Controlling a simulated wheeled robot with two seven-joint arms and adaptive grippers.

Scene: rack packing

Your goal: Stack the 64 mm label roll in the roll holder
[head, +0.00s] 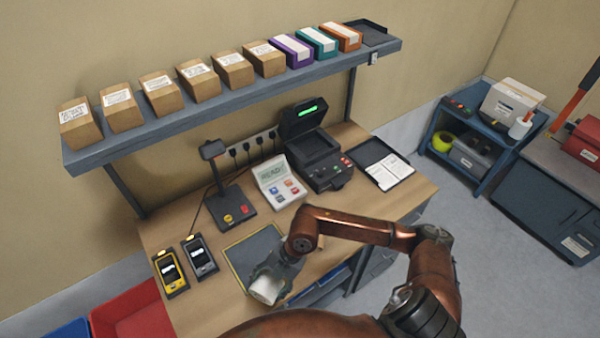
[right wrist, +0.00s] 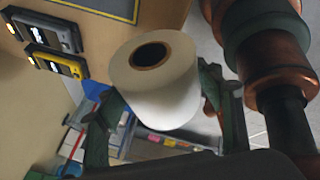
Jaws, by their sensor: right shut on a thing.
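A white label roll (head: 264,291) with a brown core is in my right gripper (head: 271,281), in front of the desk's near edge in the head view. In the right wrist view the roll (right wrist: 165,95) sits between the two fingers of my right gripper (right wrist: 162,100), its core hole facing up toward the camera. The fingers are shut on its sides. Its size marking cannot be read. I cannot make out the roll holder for certain in either view. My left gripper is not in view.
The desk (head: 385,207) carries a dark mat (head: 252,258), two handheld scanners (head: 200,258), a scanner stand (head: 232,205), a keypad device (head: 277,183) and a black printer (head: 318,160). A shelf (head: 225,103) of boxes runs above. A red bin (head: 140,318) stands at lower left.

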